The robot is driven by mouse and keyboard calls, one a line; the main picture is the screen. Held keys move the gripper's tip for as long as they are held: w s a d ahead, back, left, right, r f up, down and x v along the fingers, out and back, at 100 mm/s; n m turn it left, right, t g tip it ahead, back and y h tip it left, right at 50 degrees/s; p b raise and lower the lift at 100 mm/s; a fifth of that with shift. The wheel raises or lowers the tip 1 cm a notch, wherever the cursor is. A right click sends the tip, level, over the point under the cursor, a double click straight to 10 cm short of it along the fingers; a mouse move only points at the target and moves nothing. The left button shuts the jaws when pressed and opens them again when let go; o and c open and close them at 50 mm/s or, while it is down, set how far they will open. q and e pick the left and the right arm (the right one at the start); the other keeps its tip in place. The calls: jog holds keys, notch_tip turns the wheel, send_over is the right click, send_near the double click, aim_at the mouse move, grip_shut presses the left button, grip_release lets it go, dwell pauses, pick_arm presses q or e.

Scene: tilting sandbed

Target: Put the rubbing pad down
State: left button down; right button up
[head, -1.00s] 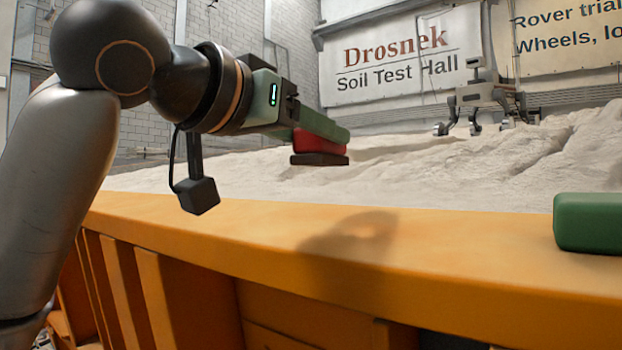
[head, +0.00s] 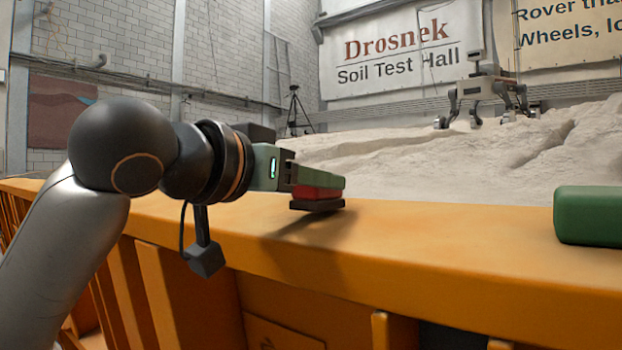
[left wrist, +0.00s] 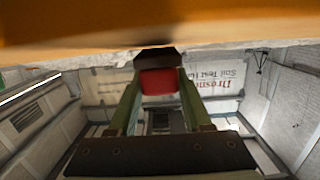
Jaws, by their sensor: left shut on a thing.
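The rubbing pad has a red body (head: 318,193) and a dark flat base (head: 316,205). My left gripper (head: 334,182) is shut on it and holds it level, base down, over the orange ledge (head: 430,235). A shadow lies on the ledge just below it. The base is very close to the ledge; I cannot tell whether it touches. In the left wrist view, the red pad (left wrist: 159,82) sits between the two green fingers, its dark base (left wrist: 160,57) toward the ledge (left wrist: 80,28). My right gripper is not in view.
A green block (head: 590,216) stands on the ledge at the right edge. The ledge between it and the pad is clear. Pale sand (head: 400,165) fills the bed behind, with a rover (head: 484,92) on it. A tripod (head: 294,110) stands further back.

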pick_arm(q)
jog(key=shift+f, duration=0.2)
jog(key=shift+c, duration=1.7)
grip_release()
jog(key=shift+r, duration=0.1)
jog(key=shift+r, duration=0.2)
jog(key=shift+s+a+r, duration=0.1)
jog(key=shift+s+r, duration=0.05)
jog(key=shift+r, duration=0.05)
jog(key=b+v, duration=0.2)
jog(key=v, duration=0.9)
jog(key=shift+s+a, duration=0.2)
jog(key=shift+s, duration=0.1)
